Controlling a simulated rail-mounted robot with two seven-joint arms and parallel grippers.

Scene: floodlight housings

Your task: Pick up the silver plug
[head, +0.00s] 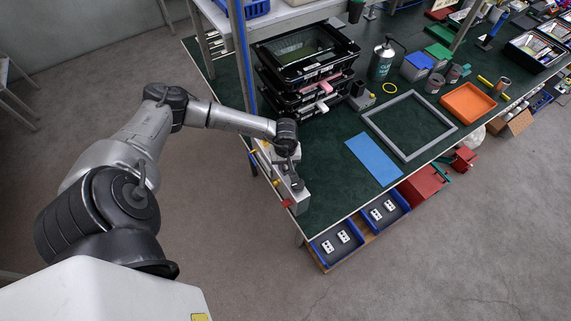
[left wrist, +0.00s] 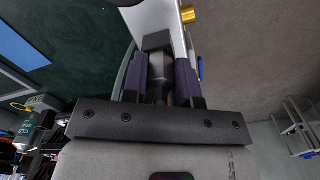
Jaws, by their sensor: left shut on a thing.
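My left gripper (head: 292,180) is at the table's left edge, over a grey floodlight housing (head: 299,201). In the left wrist view, the two purple-grey fingers of this gripper (left wrist: 161,82) are closed on the silver plug (left wrist: 160,68), a dark grey metallic piece between them. The pale housing (left wrist: 158,22) lies just beyond the plug. I cannot tell whether the plug is still seated in it. A brass fitting (left wrist: 188,15) sticks out of the housing's side. In the head view the plug is hidden by the gripper. My right gripper is in neither view.
Stacked black trays (head: 307,60) stand behind the gripper. A blue mat (head: 374,160) and a grey frame (head: 410,125) lie to the right. Blue bins (head: 338,243) hang at the front edge. The green tabletop (head: 330,165) between is clear. A blue post (head: 242,50) rises nearby.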

